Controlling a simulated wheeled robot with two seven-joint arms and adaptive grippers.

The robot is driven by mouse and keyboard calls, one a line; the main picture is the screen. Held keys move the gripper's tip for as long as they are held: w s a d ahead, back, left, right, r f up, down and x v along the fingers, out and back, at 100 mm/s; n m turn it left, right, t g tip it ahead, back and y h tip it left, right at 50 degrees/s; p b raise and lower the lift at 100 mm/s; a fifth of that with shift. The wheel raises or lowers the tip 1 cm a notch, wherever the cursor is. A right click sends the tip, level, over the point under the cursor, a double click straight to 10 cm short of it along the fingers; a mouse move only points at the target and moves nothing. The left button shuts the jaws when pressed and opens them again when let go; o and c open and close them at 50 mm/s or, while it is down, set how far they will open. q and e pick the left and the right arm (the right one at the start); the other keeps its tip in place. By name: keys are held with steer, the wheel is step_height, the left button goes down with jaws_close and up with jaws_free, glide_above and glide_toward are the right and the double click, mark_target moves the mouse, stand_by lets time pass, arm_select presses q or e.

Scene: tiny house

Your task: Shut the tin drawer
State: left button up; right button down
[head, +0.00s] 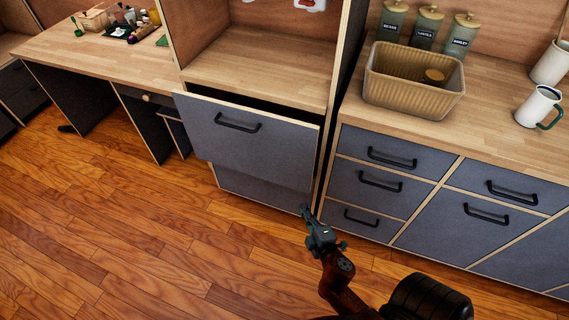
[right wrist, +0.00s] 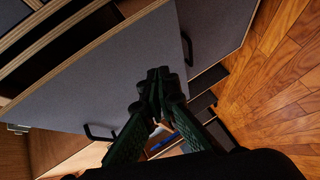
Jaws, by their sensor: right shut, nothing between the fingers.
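A wide grey-blue drawer front (head: 245,153) with a black handle (head: 238,123) stands out from its cabinet, under the wooden counter in the middle of the head view. A dark gap shows behind its top edge, so it is partly open. I cannot see what is inside it or read a label. My right gripper (head: 304,209) is shut and empty, low in front of the cabinet and near the drawer's lower right corner in the picture. In the right wrist view, its closed fingers (right wrist: 160,78) overlap a large grey panel (right wrist: 110,72); contact cannot be told. My left gripper is out of view.
Smaller closed drawers (head: 372,187) stand to the right, below a counter with a ribbed bin (head: 412,94), several canisters (head: 423,28) and a mug (head: 538,107). A desk (head: 95,52) is at the left. The wooden floor (head: 150,240) in front is clear.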

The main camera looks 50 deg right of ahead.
step_height(320, 180, up, 11)
steer(key=w+a+n+t, duration=0.2)
steer(key=n+t, duration=0.1)
steer(key=n, duration=0.1)
steer(key=x, duration=0.4)
steer(key=d+b+x, duration=0.1)
steer(key=x, duration=0.7)
steer(key=shift+s+d+b, duration=0.2)
steer(key=shift+d+b, duration=0.2)
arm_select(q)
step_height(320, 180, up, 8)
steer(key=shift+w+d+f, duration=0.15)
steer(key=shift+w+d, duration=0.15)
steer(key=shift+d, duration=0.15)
arm_select(e)
steer(key=shift+w+d+r, duration=0.15)
steer(key=shift+d, duration=0.2)
arm_select(q)
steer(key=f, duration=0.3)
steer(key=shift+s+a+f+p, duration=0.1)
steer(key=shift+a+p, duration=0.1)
steer(key=shift+p, duration=0.2)
arm_select(e)
steer(key=w+d, duration=0.3)
steer(key=d, duration=0.5)
steer(key=shift+w+d, duration=0.25)
steer(key=shift+d, duration=0.1)
steer(key=shift+r, duration=0.2)
steer(key=shift+a, duration=0.1)
